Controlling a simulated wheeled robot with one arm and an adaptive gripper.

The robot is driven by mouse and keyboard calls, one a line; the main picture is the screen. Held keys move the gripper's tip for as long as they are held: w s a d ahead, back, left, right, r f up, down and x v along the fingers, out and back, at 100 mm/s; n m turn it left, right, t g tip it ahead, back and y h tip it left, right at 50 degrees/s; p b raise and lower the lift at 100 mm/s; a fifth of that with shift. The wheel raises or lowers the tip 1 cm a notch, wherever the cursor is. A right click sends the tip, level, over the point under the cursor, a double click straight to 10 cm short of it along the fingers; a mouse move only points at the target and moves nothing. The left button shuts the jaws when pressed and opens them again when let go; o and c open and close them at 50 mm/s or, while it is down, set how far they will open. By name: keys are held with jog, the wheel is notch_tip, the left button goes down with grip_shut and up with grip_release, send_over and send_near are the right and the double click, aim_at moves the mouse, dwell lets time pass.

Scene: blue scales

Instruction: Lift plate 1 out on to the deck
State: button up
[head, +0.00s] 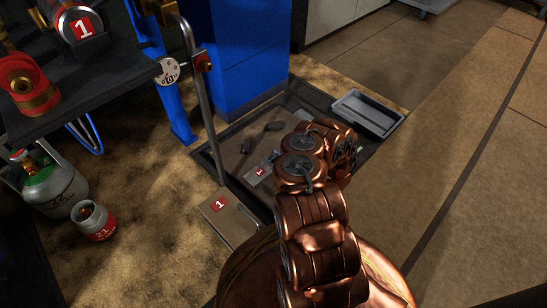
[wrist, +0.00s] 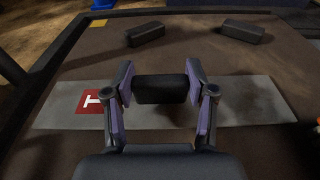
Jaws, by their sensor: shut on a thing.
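A grey plate (wrist: 60,114) with a red label lies across the brown surface in the wrist view. The label's mark looks like a 1 turned on its side. My gripper (wrist: 160,90) is shut on the dark block-shaped grip (wrist: 160,95) above the plate's middle. In the head view, part of this plate (head: 254,177) shows, with my arm covering the rest; I cannot tell whether it is clear of the surface. The brown deck (head: 232,148) has a dark frame. Another beige panel (head: 238,224) with a red 1 label is at its near left edge.
Two loose-looking dark blocks (wrist: 146,34) (wrist: 243,31) are on the deck beyond the plate. A grey tray (head: 368,114) is at its far right corner. A metal post (head: 207,105) and blue cabinet (head: 245,50) stand left and behind. Floor at right is clear.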

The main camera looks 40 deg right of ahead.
jog(key=shift+f, duration=0.6)
dwell(0.4)
jog(key=o, duration=1.6)
jog(key=shift+s+f, duration=0.1)
jog(key=shift+s, duration=0.05)
jog(key=shift+s+d+f, duration=0.1)
jog(key=shift+s, duration=0.2)
jog(key=s, duration=0.3)
jog(key=shift+s+d+f, duration=0.3)
jog(key=shift+s, duration=0.1)
jog(key=s+r, duration=0.1)
jog(key=s, duration=0.3)
jog(key=s+r, duration=0.1)
jog(key=shift+s+d+r, duration=0.3)
jog(key=shift+s+d, duration=0.1)
jog(key=shift+s+r, duration=0.5)
jog(key=shift+s, duration=0.15)
jog(key=shift+s+d, duration=0.1)
